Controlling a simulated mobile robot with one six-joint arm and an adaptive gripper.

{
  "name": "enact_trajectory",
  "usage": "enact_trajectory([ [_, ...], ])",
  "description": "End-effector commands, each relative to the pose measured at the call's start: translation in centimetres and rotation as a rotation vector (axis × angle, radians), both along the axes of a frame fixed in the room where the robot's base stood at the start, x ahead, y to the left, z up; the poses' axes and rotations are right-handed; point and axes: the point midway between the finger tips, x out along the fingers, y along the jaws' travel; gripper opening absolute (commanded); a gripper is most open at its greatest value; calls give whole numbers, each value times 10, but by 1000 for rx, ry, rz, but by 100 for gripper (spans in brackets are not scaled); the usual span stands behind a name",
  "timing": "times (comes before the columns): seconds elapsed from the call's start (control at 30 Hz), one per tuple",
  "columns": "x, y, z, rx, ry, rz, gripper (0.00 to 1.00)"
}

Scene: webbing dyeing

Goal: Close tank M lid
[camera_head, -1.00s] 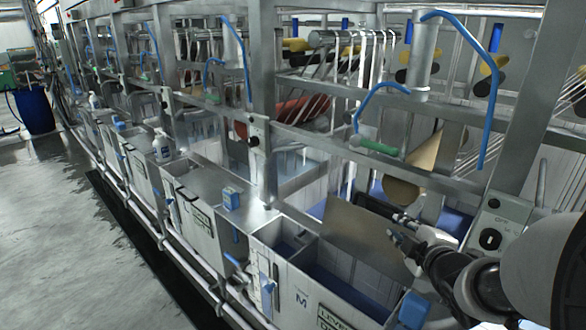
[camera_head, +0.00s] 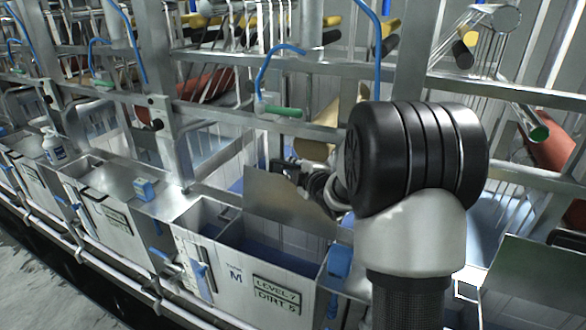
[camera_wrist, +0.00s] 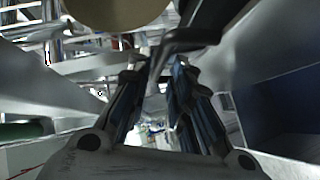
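Tank M (camera_head: 236,292) stands at the lower middle of the head view, its top open onto a dark blue inside. Its grey metal lid (camera_head: 285,207) is raised, tilted up at the tank's back edge. The lid's dark handle (camera_head: 284,165) is at its upper rear side and also shows in the wrist view (camera_wrist: 190,38). My gripper (camera_head: 302,172) is behind the lid's upper edge, close to the handle and partly hidden. In the wrist view, my gripper's fingers (camera_wrist: 152,82) are apart, with the handle just ahead of them. I cannot tell whether they touch it.
A neighbouring tank (camera_head: 105,222) with a closed top stands to the left, with a blue fitting (camera_head: 144,189). A metal frame rail, a blue pipe (camera_head: 262,80) and a green-handled valve (camera_head: 280,110) are above the lid. Another raised panel (camera_head: 530,280) is at right.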

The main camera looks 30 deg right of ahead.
Motion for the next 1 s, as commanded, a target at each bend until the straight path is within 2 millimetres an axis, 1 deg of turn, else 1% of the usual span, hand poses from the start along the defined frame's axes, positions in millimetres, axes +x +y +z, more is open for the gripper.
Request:
enact_trajectory([
  [0.03,6,-1,-2,0,1,0,20],
  [0.1,12,-2,-4,1,1,-1,20],
  [0.2,18,-2,-5,1,-1,-1,20],
  [0.5,19,-2,-5,1,0,-1,20],
  [0.8,19,-2,-5,1,0,-1,0],
  [1.0,19,-2,-5,1,0,-1,0],
])
